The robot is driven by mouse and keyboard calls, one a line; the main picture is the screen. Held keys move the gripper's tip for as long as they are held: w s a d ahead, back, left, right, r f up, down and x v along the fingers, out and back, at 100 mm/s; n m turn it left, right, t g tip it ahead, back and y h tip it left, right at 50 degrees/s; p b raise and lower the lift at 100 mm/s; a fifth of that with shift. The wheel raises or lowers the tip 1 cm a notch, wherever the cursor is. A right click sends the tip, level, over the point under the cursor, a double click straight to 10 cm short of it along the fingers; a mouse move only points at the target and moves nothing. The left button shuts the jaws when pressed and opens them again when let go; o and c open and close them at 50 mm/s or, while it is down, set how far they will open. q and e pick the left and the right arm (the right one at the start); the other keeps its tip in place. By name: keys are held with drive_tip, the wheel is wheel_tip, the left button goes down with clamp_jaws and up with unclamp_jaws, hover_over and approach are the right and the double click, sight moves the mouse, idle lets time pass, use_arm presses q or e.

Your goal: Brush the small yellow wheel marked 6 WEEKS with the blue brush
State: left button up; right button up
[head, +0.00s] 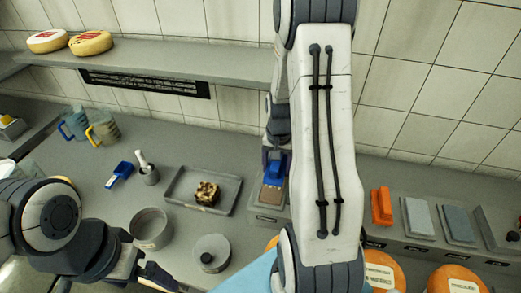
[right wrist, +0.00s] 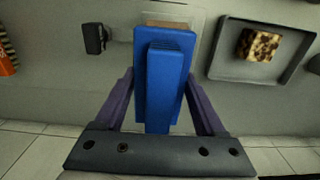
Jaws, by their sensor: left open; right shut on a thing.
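The blue brush (head: 275,168) stands at a pad on the grey ledge at the back, partly hidden by my right arm. In the right wrist view the brush (right wrist: 163,85) sits between the fingers of my right gripper (right wrist: 163,100), which is shut on it. My left gripper (head: 158,279) is open and empty at the bottom left, over the counter. Two small yellow wheels, a left one (head: 48,41) and a right one (head: 91,43), lie on the upper shelf with red marks. I cannot read 6 WEEKS on either.
A tray (head: 172,194) holds a brown-and-cream block. A round pot (head: 150,229), a lidded pot (head: 211,254), a mortar (head: 149,175), a blue scoop (head: 119,175) and jugs (head: 103,131) stand on the counter. An orange brush (head: 381,206) and labelled orange wheels (head: 459,279) are right.

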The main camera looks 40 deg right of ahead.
drive_tip(key=shift+w+a, duration=0.1)
drive_tip(key=shift+w, duration=0.3)
drive_tip(key=shift+w+a+f, duration=0.1)
drive_tip(key=shift+w+f, duration=0.05)
drive_tip(key=shift+f, duration=0.05)
drive_tip(key=shift+f+b, duration=0.55)
drive_tip(key=shift+b, duration=0.15)
wheel_tip(320, 180, down, 4)
drive_tip(key=b, duration=0.3)
drive_tip(key=shift+f+b, duration=0.1)
drive_tip(key=shift+b, duration=0.2)
use_arm(q)
drive_tip(key=f, duration=0.5)
drive_tip(key=shift+w+a, duration=0.2)
drive_tip(key=shift+w, duration=0.15)
use_arm(e)
drive_tip(key=shift+f, duration=0.15)
use_arm(q)
drive_tip(key=shift+f+b, duration=0.35)
drive_tip(key=shift+b, duration=0.05)
use_arm(e)
drive_tip(key=shift+s+f, duration=0.2)
drive_tip(key=shift+f, duration=0.35)
use_arm(q)
drive_tip(key=shift+r, duration=0.15)
use_arm(e)
drive_tip(key=shift+r, duration=0.15)
